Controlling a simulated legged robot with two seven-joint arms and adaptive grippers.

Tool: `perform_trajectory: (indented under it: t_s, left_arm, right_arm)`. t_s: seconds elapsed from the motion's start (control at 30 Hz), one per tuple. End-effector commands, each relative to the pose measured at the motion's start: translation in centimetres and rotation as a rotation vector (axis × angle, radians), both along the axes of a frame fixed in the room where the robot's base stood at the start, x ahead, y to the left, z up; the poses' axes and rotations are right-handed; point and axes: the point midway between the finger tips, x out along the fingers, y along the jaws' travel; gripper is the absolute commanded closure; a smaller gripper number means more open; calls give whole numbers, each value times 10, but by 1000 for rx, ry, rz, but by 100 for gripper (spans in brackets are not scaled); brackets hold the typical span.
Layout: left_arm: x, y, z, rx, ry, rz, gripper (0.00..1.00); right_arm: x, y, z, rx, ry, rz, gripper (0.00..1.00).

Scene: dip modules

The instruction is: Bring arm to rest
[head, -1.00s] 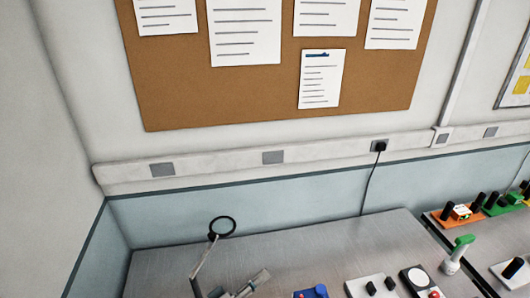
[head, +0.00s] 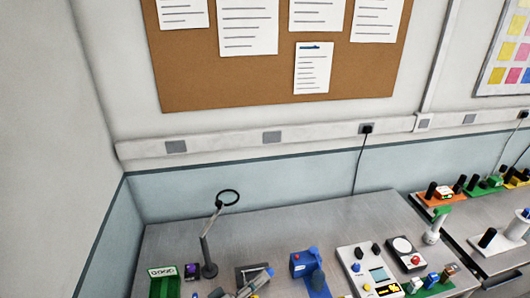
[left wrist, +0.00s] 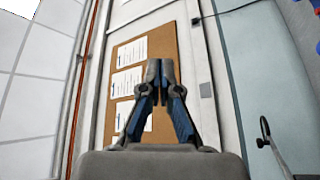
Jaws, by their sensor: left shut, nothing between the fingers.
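My left gripper (head: 264,274) shows low in the head view, in front of the workbench (head: 345,211). It also shows in the left wrist view (left wrist: 161,70), where its grey and blue fingers meet at the tips. It is shut and empty, and touches nothing that I can see. Most of my left arm is outside the head view. My right gripper is not in view.
A ring-topped lamp or magnifier (head: 208,253) stands left of the gripper, near a green module (head: 164,284). A blue device (head: 304,263) and a white panel (head: 370,273) stand to the right. The bench's back strip is clear. A corkboard (head: 280,76) hangs behind.

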Motion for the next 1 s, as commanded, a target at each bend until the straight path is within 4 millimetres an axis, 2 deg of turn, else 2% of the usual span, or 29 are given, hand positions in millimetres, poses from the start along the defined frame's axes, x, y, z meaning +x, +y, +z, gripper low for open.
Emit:
perform_trajectory:
  t_s: [0.27, 0.37, 0.57, 0.67, 0.8, 0.9, 1.0]
  left_arm:
    - [4, 13, -60, 223, 31, 101, 100]
    - [3, 22, -90, 334, 52, 141, 100]
    - [-10, 52, -165, 628, 131, 204, 100]
    - [-27, 77, -213, 820, 200, 217, 100]
    - [-68, 119, -278, 1106, 328, 189, 100]
    - [-101, 147, -311, 1271, 416, 144, 100]
    - [-135, 171, -335, 1405, 502, 88, 100]
  right_arm:
    - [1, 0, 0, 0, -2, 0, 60]
    - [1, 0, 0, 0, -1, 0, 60]
    - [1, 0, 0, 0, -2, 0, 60]
    - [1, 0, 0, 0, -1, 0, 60]
    - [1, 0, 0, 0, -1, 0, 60]
    - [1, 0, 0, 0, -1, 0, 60]
    - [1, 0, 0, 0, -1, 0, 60]
